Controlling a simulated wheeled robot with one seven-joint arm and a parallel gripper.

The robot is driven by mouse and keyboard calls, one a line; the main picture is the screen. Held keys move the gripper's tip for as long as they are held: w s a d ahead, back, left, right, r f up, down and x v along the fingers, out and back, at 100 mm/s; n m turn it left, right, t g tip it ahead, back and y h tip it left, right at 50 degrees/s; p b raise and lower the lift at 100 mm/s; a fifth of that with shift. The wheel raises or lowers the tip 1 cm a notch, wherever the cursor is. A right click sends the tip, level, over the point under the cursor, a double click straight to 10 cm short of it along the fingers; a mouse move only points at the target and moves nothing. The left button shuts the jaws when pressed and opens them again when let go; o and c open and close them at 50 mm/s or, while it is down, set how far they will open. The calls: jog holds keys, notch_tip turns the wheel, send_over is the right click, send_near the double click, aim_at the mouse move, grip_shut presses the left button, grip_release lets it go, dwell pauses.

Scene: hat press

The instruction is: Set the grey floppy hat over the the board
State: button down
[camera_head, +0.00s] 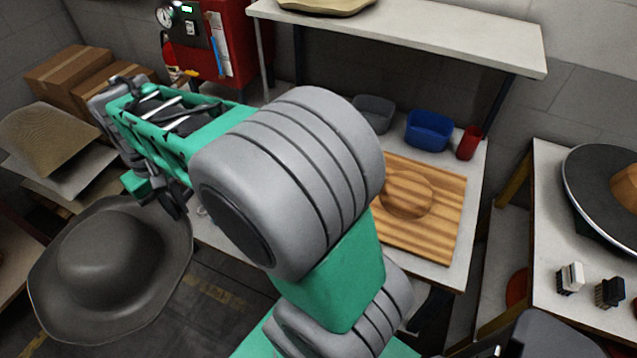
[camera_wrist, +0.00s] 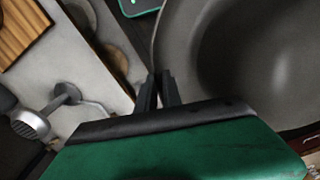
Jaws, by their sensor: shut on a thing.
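The grey floppy hat (camera_head: 115,262) hangs at the lower left in the head view, crown up and slightly tilted, over the floor. My gripper (camera_head: 178,205) is shut on the right edge of its brim. In the wrist view the hat (camera_wrist: 235,60) fills the upper right, and my gripper (camera_wrist: 158,88) has its fingers together at the brim's edge. The striped wooden board (camera_head: 425,215) with a round hollow lies on the workbench, to the right of my arm. Its left part is hidden behind my arm. A corner of the board (camera_wrist: 22,30) shows in the wrist view.
A blue bin (camera_head: 428,130), a grey bin (camera_head: 374,113) and a red cup (camera_head: 469,142) stand behind the board. A shelf (camera_head: 420,38) overhangs the bench's back. Cardboard boxes (camera_head: 70,75) and a red machine (camera_head: 222,40) are at the left. Another table (camera_head: 560,225) is at right.

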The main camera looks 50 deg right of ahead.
jog(key=s+d+f+m, duration=0.1)
jog(key=s+d+m, duration=0.3)
jog(key=d, duration=0.7)
jog(key=s+d+f+m, duration=0.1)
jog(key=s+d+m, duration=0.3)
jog(key=d, duration=0.7)
jog(key=s+d+f+m, duration=0.2)
jog(key=s+d+m, duration=0.3)
jog(key=s, duration=0.4)
jog(key=s+d+f+m, duration=0.1)
jog(key=s+d+m, duration=0.1)
jog(key=s+d, duration=0.6)
jog(key=s+d+f+m, duration=0.1)
jog(key=s+m, duration=0.2)
jog(key=m, duration=0.8)
jog(key=s+d+f+m, duration=0.1)
jog(key=s+f+m, duration=0.1)
jog(key=m, duration=0.8)
jog(key=shift+s+a+f+b, duration=0.1)
jog(key=shift+s+f+b, duration=0.05)
jog(key=shift+f+b, duration=5.6)
jog(key=shift+f+p, duration=0.6)
jog(key=shift+f, duration=1)
jog(key=c, duration=1.4)
grip_release()
